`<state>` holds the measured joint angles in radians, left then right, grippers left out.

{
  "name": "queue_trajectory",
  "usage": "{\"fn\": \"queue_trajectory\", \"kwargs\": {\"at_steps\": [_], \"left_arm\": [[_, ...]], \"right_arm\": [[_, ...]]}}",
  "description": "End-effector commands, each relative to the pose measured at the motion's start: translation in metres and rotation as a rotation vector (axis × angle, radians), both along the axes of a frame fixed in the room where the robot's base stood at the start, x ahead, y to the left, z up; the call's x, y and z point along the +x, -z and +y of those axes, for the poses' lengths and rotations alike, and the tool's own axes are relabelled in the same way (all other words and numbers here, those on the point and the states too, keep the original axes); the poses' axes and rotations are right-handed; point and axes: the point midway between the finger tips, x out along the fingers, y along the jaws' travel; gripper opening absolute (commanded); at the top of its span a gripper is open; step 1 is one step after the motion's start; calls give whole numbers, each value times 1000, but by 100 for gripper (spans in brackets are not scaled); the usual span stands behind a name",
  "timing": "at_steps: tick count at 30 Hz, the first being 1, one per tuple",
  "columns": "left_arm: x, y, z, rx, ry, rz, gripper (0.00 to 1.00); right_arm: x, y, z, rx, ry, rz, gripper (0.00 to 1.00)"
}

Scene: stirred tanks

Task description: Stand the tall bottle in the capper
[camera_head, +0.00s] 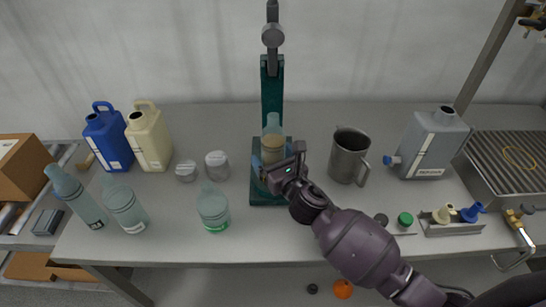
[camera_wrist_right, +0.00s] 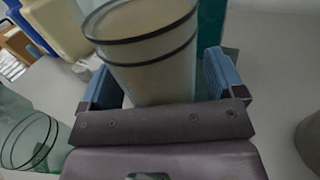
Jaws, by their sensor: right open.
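The green capper (camera_head: 271,85) stands upright at the middle of the bench, with a base plate at its foot. A clear greenish bottle with beige contents (camera_head: 273,147) stands upright over the capper's base, in front of its column. It fills the middle of the right wrist view (camera_wrist_right: 150,50). My right gripper (camera_head: 276,166) is open, with its blue fingers (camera_wrist_right: 165,80) on either side of this bottle. It hides the bottle's lower part, so I cannot tell how the bottle is seated. Another long-necked bottle (camera_head: 78,198) stands far left. My left gripper is not in view.
Two more greenish bottles (camera_head: 126,208) (camera_head: 213,209) stand left of the capper, near two lidded jars (camera_head: 217,164). Blue and cream jugs (camera_head: 150,140) stand behind. A metal mug (camera_head: 348,156), a grey canister (camera_head: 431,145) and a small cap rack (camera_head: 452,226) are to the right.

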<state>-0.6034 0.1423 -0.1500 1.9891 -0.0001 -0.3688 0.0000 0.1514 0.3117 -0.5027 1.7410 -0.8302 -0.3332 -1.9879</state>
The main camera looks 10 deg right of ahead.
Motion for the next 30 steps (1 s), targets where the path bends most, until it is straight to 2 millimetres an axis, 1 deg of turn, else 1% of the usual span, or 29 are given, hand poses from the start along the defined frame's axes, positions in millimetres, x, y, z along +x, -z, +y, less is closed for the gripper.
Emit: {"fn": "queue_trajectory", "kwargs": {"at_steps": [2, 5, 12, 18, 24, 30], "left_arm": [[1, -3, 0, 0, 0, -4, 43], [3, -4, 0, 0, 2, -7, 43], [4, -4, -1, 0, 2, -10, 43], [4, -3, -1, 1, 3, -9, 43], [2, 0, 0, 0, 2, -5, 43], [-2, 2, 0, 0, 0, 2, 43]], "right_arm": [[-5, -2, -2, -1, 0, 0, 88], [-19, -1, -6, 0, 1, 1, 88], [-65, -1, -18, -1, 0, 1, 88], [-97, -1, -27, -1, 1, 1, 88], [-113, -2, -32, 0, 0, -1, 88], [-116, -2, -32, 0, 0, -2, 88]]}}
